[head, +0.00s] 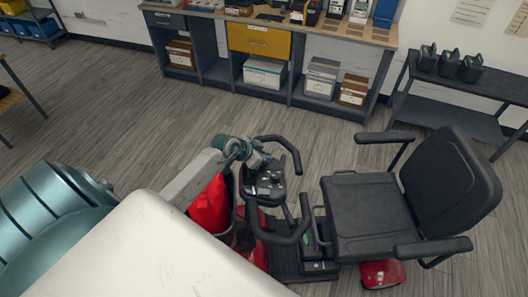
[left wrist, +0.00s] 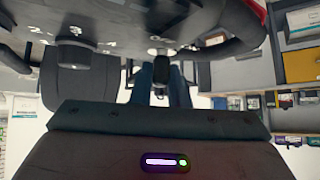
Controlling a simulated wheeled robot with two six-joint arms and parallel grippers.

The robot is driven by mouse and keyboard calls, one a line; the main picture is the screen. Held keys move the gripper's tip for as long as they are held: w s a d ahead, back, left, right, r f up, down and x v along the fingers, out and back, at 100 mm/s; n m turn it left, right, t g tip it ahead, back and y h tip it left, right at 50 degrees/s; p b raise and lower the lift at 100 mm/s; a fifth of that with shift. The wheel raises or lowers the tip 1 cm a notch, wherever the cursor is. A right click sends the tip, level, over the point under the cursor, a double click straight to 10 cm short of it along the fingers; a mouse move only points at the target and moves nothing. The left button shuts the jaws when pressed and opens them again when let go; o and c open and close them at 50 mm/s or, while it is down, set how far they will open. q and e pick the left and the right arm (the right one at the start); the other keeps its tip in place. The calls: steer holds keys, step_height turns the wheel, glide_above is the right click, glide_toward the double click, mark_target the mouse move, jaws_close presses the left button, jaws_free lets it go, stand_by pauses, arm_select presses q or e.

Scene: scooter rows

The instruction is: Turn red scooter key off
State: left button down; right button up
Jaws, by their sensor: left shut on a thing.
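The red scooter (head: 382,273) stands right of my white body in the head view, with a black seat (head: 372,212) and a black handlebar console (head: 266,184). My left gripper (head: 262,162) reaches the console's far side from the left. In the left wrist view its two teal fingers (left wrist: 160,88) are shut on a small dark part at the console (left wrist: 95,38), which appears to be the key (left wrist: 159,72). The key's turn angle cannot be made out, and the gripper hides it in the head view. My right gripper is not in view.
A workbench (head: 300,32) with boxes and a yellow drawer stands along the wall. A dark side table (head: 475,84) holds several black battery-like units. Grey floor (head: 130,120) is clear between.

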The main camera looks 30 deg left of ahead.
arm_select(q)
steer(key=shift+w+r+n+t+y, duration=0.15)
steer(key=shift+n+t+y, duration=0.15)
steer(key=shift+n+y, duration=0.15)
steer(key=c, duration=1.4)
jaws_free()
steer(key=b+v, duration=0.2)
steer(key=v, duration=0.7)
steer(key=shift+v, duration=0.85)
steer(key=shift+d, duration=0.1)
